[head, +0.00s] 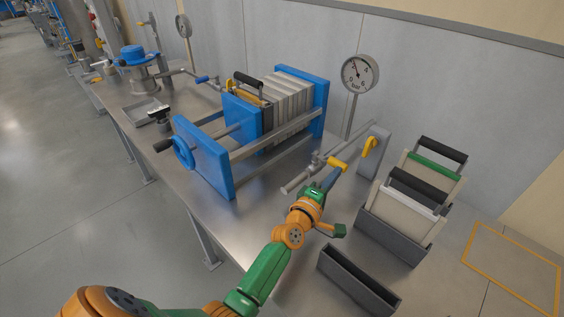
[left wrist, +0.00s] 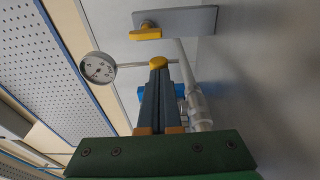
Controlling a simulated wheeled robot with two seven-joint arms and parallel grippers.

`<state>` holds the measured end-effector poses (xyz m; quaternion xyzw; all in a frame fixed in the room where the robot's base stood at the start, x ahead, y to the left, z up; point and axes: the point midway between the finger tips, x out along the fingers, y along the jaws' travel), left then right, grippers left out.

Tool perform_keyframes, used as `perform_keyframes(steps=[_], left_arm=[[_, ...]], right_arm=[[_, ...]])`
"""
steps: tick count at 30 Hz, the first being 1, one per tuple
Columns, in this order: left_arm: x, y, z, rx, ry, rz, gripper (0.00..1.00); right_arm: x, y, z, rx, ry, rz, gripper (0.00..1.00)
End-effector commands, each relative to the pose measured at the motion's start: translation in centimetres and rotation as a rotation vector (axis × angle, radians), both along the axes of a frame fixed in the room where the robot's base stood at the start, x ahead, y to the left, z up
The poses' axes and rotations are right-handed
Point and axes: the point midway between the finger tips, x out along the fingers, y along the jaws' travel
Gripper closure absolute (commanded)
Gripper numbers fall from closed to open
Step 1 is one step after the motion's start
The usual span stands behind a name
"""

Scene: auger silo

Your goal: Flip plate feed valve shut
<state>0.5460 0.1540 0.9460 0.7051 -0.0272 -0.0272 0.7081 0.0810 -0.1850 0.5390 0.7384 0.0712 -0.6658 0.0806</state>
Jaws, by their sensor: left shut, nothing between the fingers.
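A valve with a yellow lever (head: 338,164) sits on the grey feed pipe (head: 300,181) in front of the plate press. My left gripper (head: 336,172) is shut and empty, its fingertips right by this lever. In the left wrist view, the shut fingers (left wrist: 158,68) reach up to the yellow end of the lever (left wrist: 158,62); I cannot tell whether they touch. The silver pipe (left wrist: 198,108) runs just right of the fingers. My right gripper is not in view.
A grey upright panel with another yellow handle (head: 369,147) stands just beyond. A round gauge (head: 360,74) rises behind the pipe. The blue-framed press (head: 205,158) is to the left. Racks with handled plates (head: 392,235) and an empty dark tray (head: 357,282) are to the right.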

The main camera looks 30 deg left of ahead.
Motion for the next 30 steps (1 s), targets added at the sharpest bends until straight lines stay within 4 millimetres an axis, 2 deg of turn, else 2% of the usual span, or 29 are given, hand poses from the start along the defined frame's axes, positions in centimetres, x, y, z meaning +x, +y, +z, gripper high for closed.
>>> perform_keyframes(steps=[1, 16, 19, 27, 30], left_arm=[[0.2, -0.2, 1.0, -0.007, -0.022, -0.001, 1.00], [0.0, -0.1, 1.3, -0.009, -0.027, 0.000, 1.00], [-1.3, 0.1, 1.2, -0.010, -0.025, 0.001, 1.00], [-6.5, 1.1, 0.5, -0.010, -0.015, 0.002, 1.00], [-7.6, 1.3, 0.5, -0.011, -0.014, 0.002, 1.00]], right_arm=[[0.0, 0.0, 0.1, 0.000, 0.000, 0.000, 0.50], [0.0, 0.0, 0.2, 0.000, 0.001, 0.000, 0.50], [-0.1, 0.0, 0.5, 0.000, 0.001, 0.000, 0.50], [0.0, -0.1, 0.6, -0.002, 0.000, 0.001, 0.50], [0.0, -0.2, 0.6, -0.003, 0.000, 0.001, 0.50]])
